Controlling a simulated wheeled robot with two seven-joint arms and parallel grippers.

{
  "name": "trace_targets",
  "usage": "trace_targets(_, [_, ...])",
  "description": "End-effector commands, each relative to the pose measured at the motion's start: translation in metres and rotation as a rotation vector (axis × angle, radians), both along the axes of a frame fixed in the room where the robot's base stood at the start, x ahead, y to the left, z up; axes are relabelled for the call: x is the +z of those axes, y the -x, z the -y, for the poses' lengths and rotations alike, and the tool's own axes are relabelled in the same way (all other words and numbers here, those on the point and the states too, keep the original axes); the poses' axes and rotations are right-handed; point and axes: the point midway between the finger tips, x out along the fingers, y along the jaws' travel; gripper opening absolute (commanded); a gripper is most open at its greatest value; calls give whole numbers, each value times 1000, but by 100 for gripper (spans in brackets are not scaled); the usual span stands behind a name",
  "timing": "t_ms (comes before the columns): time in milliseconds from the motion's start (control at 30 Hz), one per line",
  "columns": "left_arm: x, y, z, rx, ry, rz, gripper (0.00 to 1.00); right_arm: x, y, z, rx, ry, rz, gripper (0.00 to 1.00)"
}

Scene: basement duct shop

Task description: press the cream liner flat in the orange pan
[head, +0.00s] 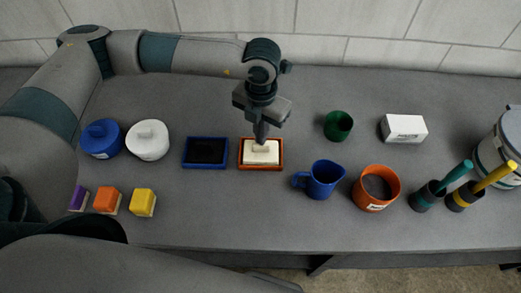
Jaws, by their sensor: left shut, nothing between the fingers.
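The orange pan (261,166) is a small rectangular tray on the grey table, near the middle of the head view. The cream liner (254,157) lies inside it and looks like a pale block with a raised part on top. My left gripper (261,139) is shut and points straight down over the liner. Its tips are at or just above the liner's raised part; I cannot tell whether they touch. They cover part of the liner's far side. My right gripper is not in view.
A blue pan (186,165) with a dark inside sits left of the orange pan. A blue jug (322,180), orange pot (377,188), green cup (338,125) and white box (404,128) stand right. The front middle is clear.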

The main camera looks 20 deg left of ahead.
Motion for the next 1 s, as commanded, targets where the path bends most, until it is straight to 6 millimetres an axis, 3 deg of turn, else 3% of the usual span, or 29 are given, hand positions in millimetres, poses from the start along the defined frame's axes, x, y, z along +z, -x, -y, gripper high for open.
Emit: trace_targets(1000, [-8,0,0,0,0,-1,0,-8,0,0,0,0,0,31])
